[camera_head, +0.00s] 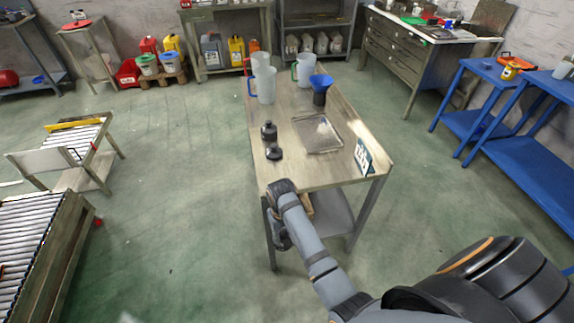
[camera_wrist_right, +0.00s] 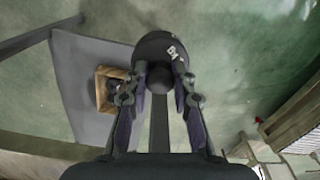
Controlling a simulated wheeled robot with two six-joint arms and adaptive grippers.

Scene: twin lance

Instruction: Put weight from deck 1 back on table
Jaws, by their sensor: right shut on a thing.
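My right gripper (camera_head: 281,238) hangs low beside the near left corner of the wooden-topped table (camera_head: 292,175), below the level of its top. In the right wrist view my right gripper (camera_wrist_right: 166,82) is shut on a dark rounded weight (camera_wrist_right: 158,46) with pale lettering on it. The held weight cannot be made out clearly in the head view. Two dark weight-like pieces, one farther back (camera_head: 269,131) and one nearer (camera_head: 274,153), stand on the left part of the tabletop. I cannot tell which thing is deck 1. My left gripper is not in view.
A shallow metal tray (camera_head: 338,147), a small sign (camera_head: 363,157), pale jugs (camera_head: 266,88) and a blue funnel (camera_head: 321,81) occupy the tabletop. Its near left part is bare. A wooden box (camera_wrist_right: 99,92) sits on the grey lower shelf (camera_wrist_right: 78,62). Roller stands are at left.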

